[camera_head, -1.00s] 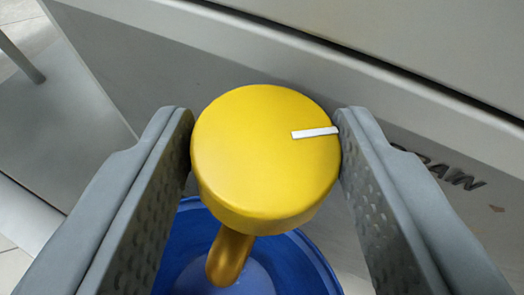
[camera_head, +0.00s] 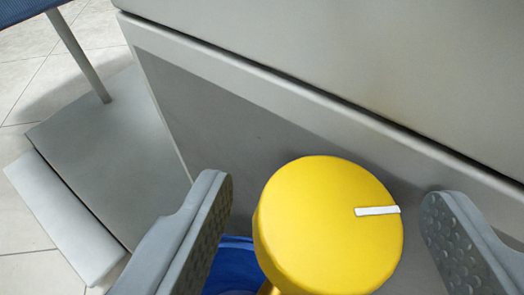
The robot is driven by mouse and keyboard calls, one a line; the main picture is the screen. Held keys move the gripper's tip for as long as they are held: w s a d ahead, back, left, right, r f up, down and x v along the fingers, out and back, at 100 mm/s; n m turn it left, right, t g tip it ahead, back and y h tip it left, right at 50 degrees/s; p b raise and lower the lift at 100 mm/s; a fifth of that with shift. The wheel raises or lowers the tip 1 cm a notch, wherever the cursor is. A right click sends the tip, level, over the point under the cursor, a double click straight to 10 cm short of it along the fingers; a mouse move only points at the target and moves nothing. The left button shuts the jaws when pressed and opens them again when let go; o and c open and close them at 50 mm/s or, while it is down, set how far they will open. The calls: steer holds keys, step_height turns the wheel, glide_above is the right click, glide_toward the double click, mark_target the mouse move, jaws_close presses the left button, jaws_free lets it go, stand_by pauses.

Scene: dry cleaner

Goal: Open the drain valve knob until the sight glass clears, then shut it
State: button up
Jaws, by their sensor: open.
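The yellow drain valve knob (camera_head: 322,232) is round, with a white pointer line on its face that points to the right. It stands in the lower middle of the view. My gripper (camera_head: 325,205) is open, with one grey finger on each side of the knob. Gaps show between the knob and both fingers, the right one small. A bit of the brass spout (camera_head: 266,288) shows at the bottom edge under the knob. The sight glass is not in view.
A blue bucket (camera_head: 232,262) stands below the knob, mostly hidden by the left finger and knob. A grey machine panel (camera_head: 250,130) rises behind. A grey plate with a light edge block (camera_head: 70,215) and a metal leg (camera_head: 80,55) are at left, on tiled floor.

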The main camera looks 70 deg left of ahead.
steer(key=shift+a, duration=0.1)
stand_by(0.3)
steer(key=shift+s+a+m+t+h, duration=0.15)
steer(key=shift+m+t+h, duration=0.35)
steer(key=shift+m+t, duration=0.4)
steer(key=shift+s+a+m+t+h, duration=0.1)
steer(key=shift+m+t+h, duration=0.9)
steer(key=shift+m+h, duration=0.45)
steer(key=shift+s+a+m+t+h, duration=0.1)
steer(key=shift+m+t+h, duration=0.9)
steer(key=shift+m+h, duration=0.4)
